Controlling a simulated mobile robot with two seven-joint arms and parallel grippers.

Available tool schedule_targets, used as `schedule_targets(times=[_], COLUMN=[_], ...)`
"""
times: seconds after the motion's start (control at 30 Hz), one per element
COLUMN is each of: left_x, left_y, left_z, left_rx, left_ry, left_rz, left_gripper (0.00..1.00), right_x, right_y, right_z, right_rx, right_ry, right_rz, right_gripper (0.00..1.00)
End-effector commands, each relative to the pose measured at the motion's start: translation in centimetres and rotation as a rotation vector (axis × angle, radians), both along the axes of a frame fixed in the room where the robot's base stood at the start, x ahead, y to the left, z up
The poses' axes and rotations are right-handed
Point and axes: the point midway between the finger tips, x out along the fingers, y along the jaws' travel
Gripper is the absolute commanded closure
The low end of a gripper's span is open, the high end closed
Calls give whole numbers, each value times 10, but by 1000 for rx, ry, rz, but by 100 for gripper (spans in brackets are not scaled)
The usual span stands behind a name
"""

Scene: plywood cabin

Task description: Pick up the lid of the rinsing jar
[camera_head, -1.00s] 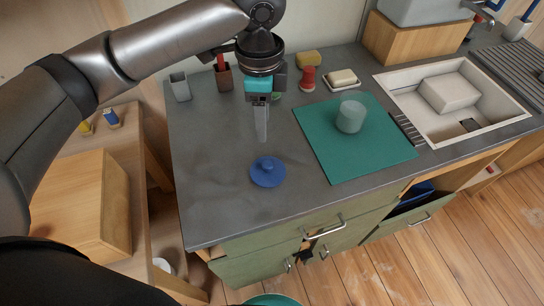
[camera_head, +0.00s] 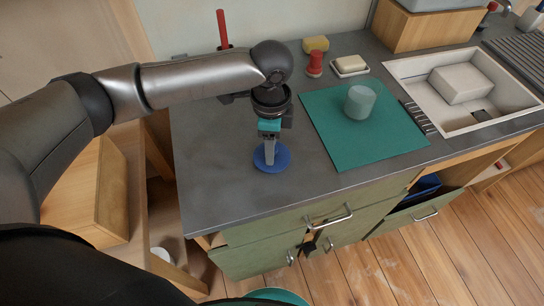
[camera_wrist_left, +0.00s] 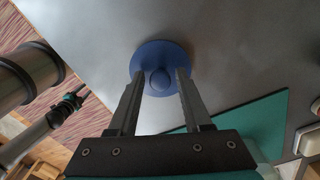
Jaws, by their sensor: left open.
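The lid is a blue disc (camera_head: 283,160) lying on the grey countertop. It also shows in the left wrist view as a blue disc with a round knob (camera_wrist_left: 160,78) in the middle. My left gripper (camera_head: 269,164) points down right over the lid, and its finger hides the knob in the head view. In the left wrist view my left gripper (camera_wrist_left: 159,74) is open, with one finger on each side of the knob. I cannot tell whether the fingers touch the lid. A translucent jar (camera_head: 360,102) stands on the teal mat (camera_head: 345,143).
A sink (camera_head: 415,71) lies at the right. The counter left of the lid is clear, and its front edge is close to the lid.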

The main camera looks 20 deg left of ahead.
Motion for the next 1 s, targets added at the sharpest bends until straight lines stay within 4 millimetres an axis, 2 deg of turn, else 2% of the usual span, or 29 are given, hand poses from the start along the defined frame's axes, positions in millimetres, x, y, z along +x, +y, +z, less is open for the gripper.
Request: schedule_targets(times=[0.23, 0.67, 1.0], left_x=[0, 0, 0], left_y=[0, 0, 0], left_z=[-3, -3, -3], left_rx=[-1, -1, -1], left_ry=[-1, -1, -1], left_rz=[-1, -1, -1], left_gripper=[51, 99, 100], right_x=[-5, -7, -7], right_y=[-1, -1, -1], right_z=[-1, -1, -1], right_rx=[-1, -2, -2], right_ry=[7, 12, 12], right_rz=[0, 1, 1], right_gripper=[50, 50, 50])
